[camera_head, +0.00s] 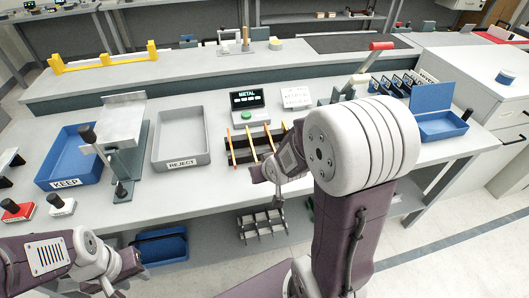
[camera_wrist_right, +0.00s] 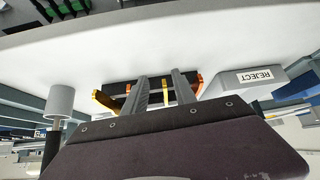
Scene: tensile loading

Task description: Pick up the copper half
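A black rack (camera_head: 238,156) on the bench holds several thin orange and yellow strips. The left strip (camera_head: 230,146) looks copper-orange; in the right wrist view an orange strip (camera_wrist_right: 198,86) is at the rack's right end and a yellow piece (camera_wrist_right: 105,100) at its left. I cannot tell surely which is the copper half. My right gripper (camera_head: 277,196) is at the rack's front right; in the wrist view its two fingers (camera_wrist_right: 161,88) are apart, pointing at the rack, with a strip visible between them. My left gripper (camera_head: 112,284) is low at the left, its fingers unclear.
A grey REJECT tray (camera_head: 181,163) and blue KEEP tray (camera_head: 68,183) stand left of the rack, with a metal press-like device (camera_head: 122,130) between them. A METAL display (camera_head: 247,99) is behind the rack. A blue bin (camera_head: 440,124) is at the right.

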